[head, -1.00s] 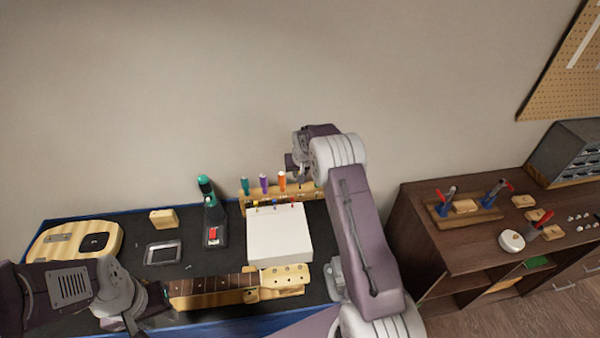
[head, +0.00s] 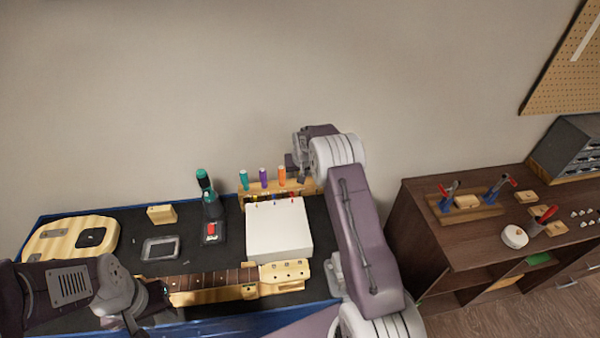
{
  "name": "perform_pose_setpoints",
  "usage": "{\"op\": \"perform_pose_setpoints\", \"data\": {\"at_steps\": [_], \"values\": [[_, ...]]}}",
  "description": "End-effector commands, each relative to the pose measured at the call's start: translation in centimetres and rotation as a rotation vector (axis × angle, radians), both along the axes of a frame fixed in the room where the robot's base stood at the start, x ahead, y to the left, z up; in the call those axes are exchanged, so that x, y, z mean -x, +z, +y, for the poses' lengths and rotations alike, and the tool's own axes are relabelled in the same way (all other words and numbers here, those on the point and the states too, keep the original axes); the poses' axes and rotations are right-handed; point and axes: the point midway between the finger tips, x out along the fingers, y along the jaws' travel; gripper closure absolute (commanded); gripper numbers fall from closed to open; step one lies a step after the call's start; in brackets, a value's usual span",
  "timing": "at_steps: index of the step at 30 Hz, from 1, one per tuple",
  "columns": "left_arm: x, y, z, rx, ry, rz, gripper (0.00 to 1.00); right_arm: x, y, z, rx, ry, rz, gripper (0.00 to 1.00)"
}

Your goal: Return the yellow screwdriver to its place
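A wooden holder (head: 297,188) stands at the back of the bench. It carries screwdrivers with teal (head: 243,179), purple (head: 264,178) and orange (head: 282,175) handles. I cannot make out a yellow screwdriver for certain. Small coloured tips, one of them yellowish, show low in front of the holder, behind the white box. My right gripper (head: 303,176) is at the right end of the holder, largely hidden by my own arm; what it holds, if anything, cannot be told. My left gripper (head: 163,297) is low at the left, beside the guitar neck (head: 210,285), its fingers hardly visible.
A white box (head: 278,232) stands in front of the holder. A green-topped power tool (head: 210,208), a grey device (head: 160,249), a wooden block (head: 161,214) and a guitar body (head: 65,240) occupy the left side. A brown cabinet (head: 415,215) with pliers stands at right.

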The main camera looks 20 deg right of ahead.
Motion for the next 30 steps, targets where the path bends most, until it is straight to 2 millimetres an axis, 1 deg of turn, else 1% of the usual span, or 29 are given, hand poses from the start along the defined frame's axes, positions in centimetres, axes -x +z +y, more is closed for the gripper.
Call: {"op": "perform_pose_setpoints", "data": {"at_steps": [8, 9, 10, 11, 19, 22, 26, 30], "values": [[0.0, -0.1, 0.0, 0.0, 0.0, 0.0, 0.64, 0.0, -0.1, 0.0, 0.0, 0.0, -0.001, 1.0], [0.0, -0.1, 0.0, 0.0, 0.0, 0.0, 0.64, 0.0, -0.1, 0.0, 0.0, 0.0, -0.001, 0.68], [0.0, -0.1, 0.0, 0.0, 0.0, 0.0, 0.64, 0.0, -0.1, 0.0, 0.0, 0.0, -0.001, 0.59], [0.0, -0.1, 0.0, 0.0, 0.0, 0.0, 0.64, 0.0, -0.1, 0.0, 0.0, 0.0, 0.0, 0.53], [0.0, -0.1, 0.0, 0.0, 0.0, 0.0, 0.64, 0.0, -0.1, 0.0, 0.0, 0.0, 0.0, 0.53], [0.0, -0.4, 0.0, 0.0, 0.0, 0.0, 0.64, 0.1, 0.2, 0.0, 0.0, 0.0, -0.001, 0.53], [0.0, -1.3, 0.0, 0.0, 0.0, 0.0, 0.64, 0.9, 1.9, 0.3, 0.001, 0.0, -0.004, 0.53], [0.0, -2.3, 0.0, 0.0, 0.0, 0.0, 0.64, 2.1, 4.5, 0.6, 0.0, 0.0, -0.005, 0.53]]}}
